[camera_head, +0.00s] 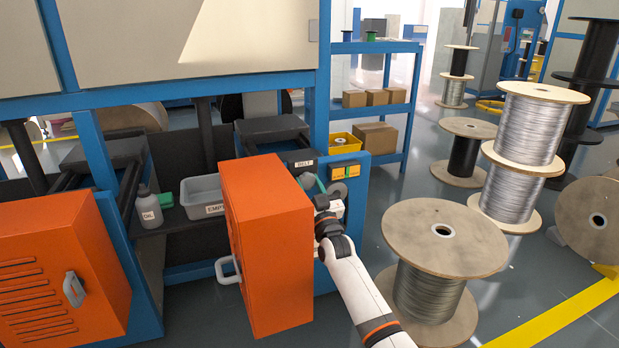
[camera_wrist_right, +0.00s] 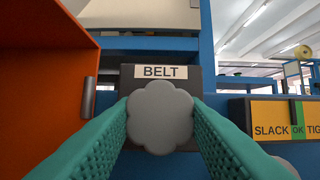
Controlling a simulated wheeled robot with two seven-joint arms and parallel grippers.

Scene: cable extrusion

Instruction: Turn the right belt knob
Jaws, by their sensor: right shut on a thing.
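The right belt knob (camera_wrist_right: 160,117) is a grey, scalloped knob on a dark panel under a white BELT label (camera_wrist_right: 161,72) in the right wrist view. My right gripper (camera_wrist_right: 162,118) has its green fingers on both sides of the knob, shut on it. In the head view my right gripper (camera_head: 322,187) reaches the panel beside the open orange door (camera_head: 268,240); the fingers partly hide the knob there. A yellow and green SLACK/OK/TIGHT gauge (camera_wrist_right: 285,120) sits right of the knob. My left gripper is not in view.
The open orange door stands close left of my right arm. Wire spools, including a large one (camera_head: 445,235), stand on the floor at the right. A grey bin (camera_head: 203,190) and a bottle (camera_head: 148,206) stand on the shelf left of the door.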

